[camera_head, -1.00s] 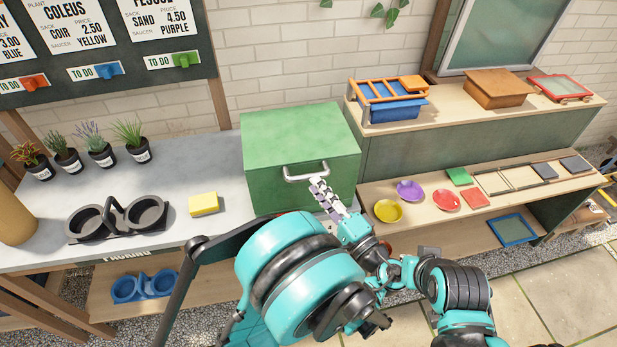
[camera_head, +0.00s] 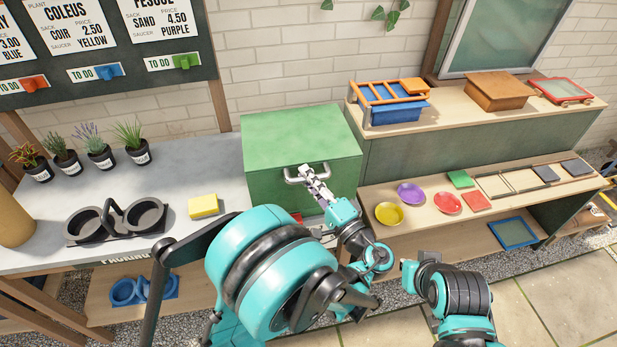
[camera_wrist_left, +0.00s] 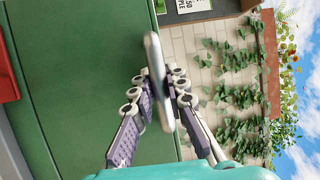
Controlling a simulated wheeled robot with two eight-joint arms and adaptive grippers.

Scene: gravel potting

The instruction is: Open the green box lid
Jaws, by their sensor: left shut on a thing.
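The green box (camera_head: 262,185) stands on the grey worktop, and its lid (camera_head: 300,138) looks closed. A pale metal handle (camera_head: 290,181) is on the front. My left gripper (camera_head: 312,177) is at the handle, with its arm reaching up from below. In the left wrist view, the fingers (camera_wrist_left: 162,95) are shut around the handle bar (camera_wrist_left: 157,70), one on each side. Green box surface (camera_wrist_left: 85,80) fills the left of that view. My left arm hides the box's lower front. My right arm shows at the lower right, but its gripper does not.
A yellow sponge-like block (camera_head: 204,205) and a dark two-cup holder (camera_head: 115,219) are left of the box. Several potted plants (camera_head: 100,153) stand behind. Saucers (camera_head: 389,213) lie on the right shelf, below a blue bin (camera_head: 397,110) and a brown box (camera_head: 497,90).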

